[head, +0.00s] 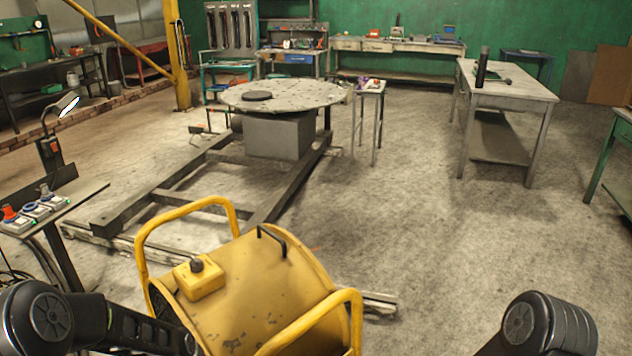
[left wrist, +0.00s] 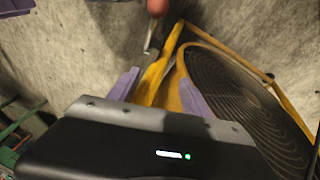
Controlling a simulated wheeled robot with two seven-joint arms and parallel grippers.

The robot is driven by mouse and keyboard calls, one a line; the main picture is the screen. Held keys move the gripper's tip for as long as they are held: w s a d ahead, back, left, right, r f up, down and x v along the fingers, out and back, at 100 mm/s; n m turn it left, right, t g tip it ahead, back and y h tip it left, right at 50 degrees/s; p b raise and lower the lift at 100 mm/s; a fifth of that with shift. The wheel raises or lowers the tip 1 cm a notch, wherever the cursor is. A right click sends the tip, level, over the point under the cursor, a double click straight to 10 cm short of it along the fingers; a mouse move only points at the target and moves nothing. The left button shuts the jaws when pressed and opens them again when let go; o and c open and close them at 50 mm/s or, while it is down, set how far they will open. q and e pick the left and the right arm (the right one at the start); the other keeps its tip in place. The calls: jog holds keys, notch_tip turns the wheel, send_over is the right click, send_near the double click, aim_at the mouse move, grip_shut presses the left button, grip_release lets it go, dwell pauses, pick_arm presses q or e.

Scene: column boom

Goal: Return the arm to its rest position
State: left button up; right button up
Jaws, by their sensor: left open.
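My left arm (head: 95,322) shows at the lower left of the head view, reaching in beside the yellow drum machine (head: 262,285); its gripper is out of that view. In the left wrist view my left gripper (left wrist: 160,92) has its two purple fingers spread apart. Part of a yellow frame (left wrist: 152,82) shows between and beyond them; whether they touch it I cannot tell. No held object is seen. My right arm (head: 545,325) shows only partly at the lower right of the head view, and its gripper is hidden.
A control stand (head: 50,205) with knobs is at the left. A round metal table (head: 300,97) stands beyond the drum on floor rails. A workbench (head: 510,90) is at the right. An orange-tipped rod (left wrist: 157,8) and a ringed dark disc (left wrist: 235,100) are near my left gripper.

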pick_arm(q)
jog(key=s+d+f+n, duration=0.4)
jog(key=s+d, duration=0.3)
jog(key=s, duration=0.3)
jog(key=s+d+f+n+h, duration=0.1)
jog(key=s+d+f+n, duration=0.3)
jog(key=s+d, duration=0.3)
jog(key=s, duration=0.3)
jog(key=shift+f, duration=0.35)
jog(key=shift+d, duration=0.1)
